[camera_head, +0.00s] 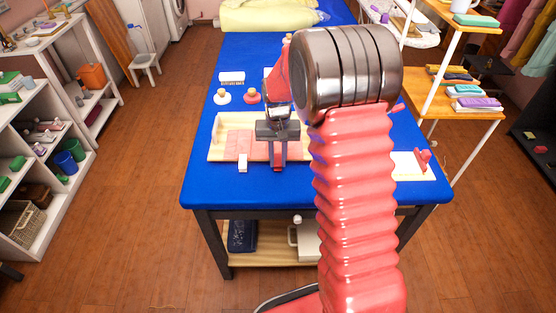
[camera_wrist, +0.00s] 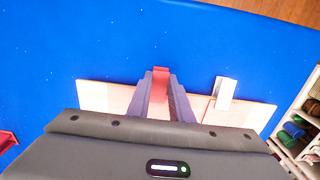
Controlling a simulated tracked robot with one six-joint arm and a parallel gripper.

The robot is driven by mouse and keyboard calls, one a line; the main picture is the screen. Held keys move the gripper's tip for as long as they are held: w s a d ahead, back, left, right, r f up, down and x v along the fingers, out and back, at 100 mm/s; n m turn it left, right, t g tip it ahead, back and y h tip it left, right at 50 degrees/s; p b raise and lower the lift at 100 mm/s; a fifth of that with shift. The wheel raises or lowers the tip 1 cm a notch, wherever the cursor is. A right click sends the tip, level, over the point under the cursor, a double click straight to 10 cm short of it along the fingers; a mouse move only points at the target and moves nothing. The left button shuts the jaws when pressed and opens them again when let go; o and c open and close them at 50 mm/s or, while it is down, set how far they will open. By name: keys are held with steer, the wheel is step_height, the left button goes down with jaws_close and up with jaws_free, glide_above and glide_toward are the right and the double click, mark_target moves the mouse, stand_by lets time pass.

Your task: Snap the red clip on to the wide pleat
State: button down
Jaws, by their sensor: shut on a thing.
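My gripper (camera_head: 277,160) is shut on the red clip (camera_head: 277,168), over the front edge of a pale wooden board. In the wrist view the red clip (camera_wrist: 160,80) shows between the fingertips, its outer end past the board's edge. Pink pleated cloth (camera_head: 255,147) lies on the board (camera_head: 218,145); the fingers hide part of it. A white clip (camera_head: 243,162) sits at the front edge, left of my gripper; it also shows in the wrist view (camera_wrist: 225,92). I cannot tell whether the red clip touches the cloth.
The board lies on a blue table (camera_head: 205,185). A white pad (camera_head: 408,167) with a red object (camera_head: 423,160) lies to the right. Two knobbed things, white (camera_head: 222,97) and red (camera_head: 252,96), stand behind the board. The table's front strip is clear.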

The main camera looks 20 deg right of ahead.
stand_by(0.4)
steer(key=c, duration=1.5)
jaws_free()
steer(key=shift+r, duration=0.1)
step_height(320, 180, up, 14)
steer(key=shift+w+f, duration=0.1)
steer(key=shift+f, duration=0.15)
steer(key=shift+s+a+r+n+t, duration=0.85)
steer(key=shift+s+r, duration=0.7)
steer(key=shift+s, duration=3.15)
steer(key=shift+s+a+r+n+t, duration=0.4)
steer(key=shift+s+a+r+t, duration=0.95)
steer(key=shift+s, duration=3.3)
steer(key=shift+s+a+r+n+t, duration=0.8)
steer(key=shift+s+r, duration=0.9)
steer(key=shift+s, duration=3)
